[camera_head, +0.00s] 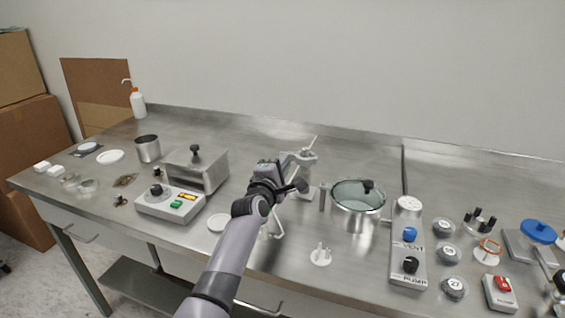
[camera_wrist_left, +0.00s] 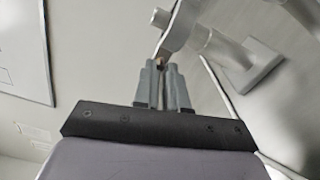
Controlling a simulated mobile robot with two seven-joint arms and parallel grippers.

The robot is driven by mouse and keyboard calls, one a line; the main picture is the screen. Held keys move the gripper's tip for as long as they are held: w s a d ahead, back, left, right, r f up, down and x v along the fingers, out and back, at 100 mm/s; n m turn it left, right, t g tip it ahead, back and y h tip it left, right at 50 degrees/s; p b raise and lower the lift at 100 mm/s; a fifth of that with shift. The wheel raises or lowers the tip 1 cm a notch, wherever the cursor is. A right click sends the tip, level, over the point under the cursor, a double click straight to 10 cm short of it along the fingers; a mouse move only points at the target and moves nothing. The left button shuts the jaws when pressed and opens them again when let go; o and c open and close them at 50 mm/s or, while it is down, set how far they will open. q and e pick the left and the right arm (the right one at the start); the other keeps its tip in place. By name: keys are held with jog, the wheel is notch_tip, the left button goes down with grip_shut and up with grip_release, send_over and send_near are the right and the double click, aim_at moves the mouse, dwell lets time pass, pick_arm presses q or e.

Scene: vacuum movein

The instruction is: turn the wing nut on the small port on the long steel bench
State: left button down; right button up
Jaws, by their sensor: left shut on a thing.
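The small steel port (camera_head: 303,160) stands on the long steel bench (camera_head: 345,150), just behind and right of my left gripper (camera_head: 300,186). In the left wrist view, my gripper's fingers (camera_wrist_left: 162,68) are close together on a small metal piece of the port, which appears to be the wing nut (camera_wrist_left: 160,64). A grey steel arm of the port (camera_wrist_left: 176,30) rises above the fingertips, and a rounded flanged pipe (camera_wrist_left: 225,52) lies to the right. The wing nut's wings are mostly hidden by the fingers. My right gripper is in neither view.
A steel pot with a glass lid (camera_head: 358,202) stands close to the right of the port. A pump control box (camera_head: 409,255) is further right. A steel box with a black knob (camera_head: 197,168) and a white control unit (camera_head: 170,203) are to the left.

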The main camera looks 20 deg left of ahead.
pick_arm(q)
jog(key=shift+r+m+p, duration=0.15)
jog(key=shift+m+p, duration=1.25)
jog(key=shift+m, duration=7.7)
jog(key=c, duration=1.4)
grip_release()
jog(key=shift+c, duration=0.2)
jog(key=shift+s, duration=0.1)
jog(key=shift+s, duration=3.45)
